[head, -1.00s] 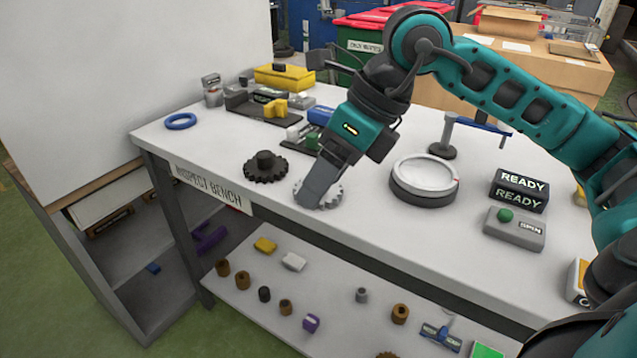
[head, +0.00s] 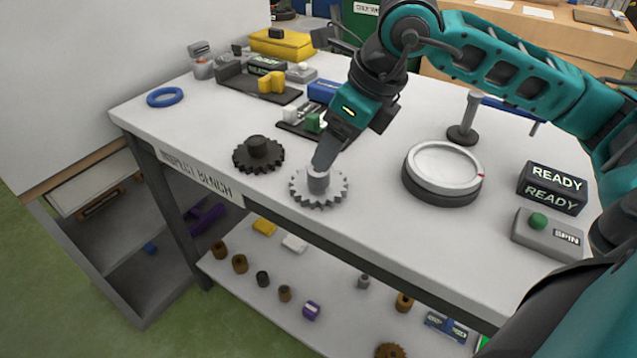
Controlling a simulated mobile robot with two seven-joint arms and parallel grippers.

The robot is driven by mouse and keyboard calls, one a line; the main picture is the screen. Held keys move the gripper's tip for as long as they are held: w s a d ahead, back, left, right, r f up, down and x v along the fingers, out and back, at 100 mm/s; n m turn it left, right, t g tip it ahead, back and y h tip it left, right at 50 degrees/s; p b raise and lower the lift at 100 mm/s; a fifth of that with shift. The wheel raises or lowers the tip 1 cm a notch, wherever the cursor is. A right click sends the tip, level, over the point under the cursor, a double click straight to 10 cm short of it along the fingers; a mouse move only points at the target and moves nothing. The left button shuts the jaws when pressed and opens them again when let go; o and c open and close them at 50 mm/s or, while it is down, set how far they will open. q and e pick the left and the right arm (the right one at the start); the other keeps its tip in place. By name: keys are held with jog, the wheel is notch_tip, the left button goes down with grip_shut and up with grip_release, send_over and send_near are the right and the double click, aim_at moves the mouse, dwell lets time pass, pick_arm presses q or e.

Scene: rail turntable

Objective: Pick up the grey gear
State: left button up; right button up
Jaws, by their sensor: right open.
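The grey gear (head: 334,197) lies flat on the white bench top near its front edge, with its round hub (head: 318,181) standing up in the middle. My right gripper (head: 322,165) points down at the hub, with its fingertips at or just behind the hub's top. The gripper is open; whether a finger touches the hub I cannot tell. The far side of the hub is partly hidden by the fingers. My left gripper is out of view.
A black gear (head: 258,155) lies just left of the grey one. The round turntable (head: 443,168) stands to the right, with the SPIN button box (head: 546,235) and READY display (head: 552,187) beyond. Bare bench top (head: 395,225) lies between gear and turntable.

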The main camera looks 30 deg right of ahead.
aim_at(318, 180)
jog(key=shift+x, duration=3.2)
jog(key=shift+a, duration=0.1)
jog(key=shift+r, duration=0.1)
jog(key=shift+c, duration=0.3)
grip_shut()
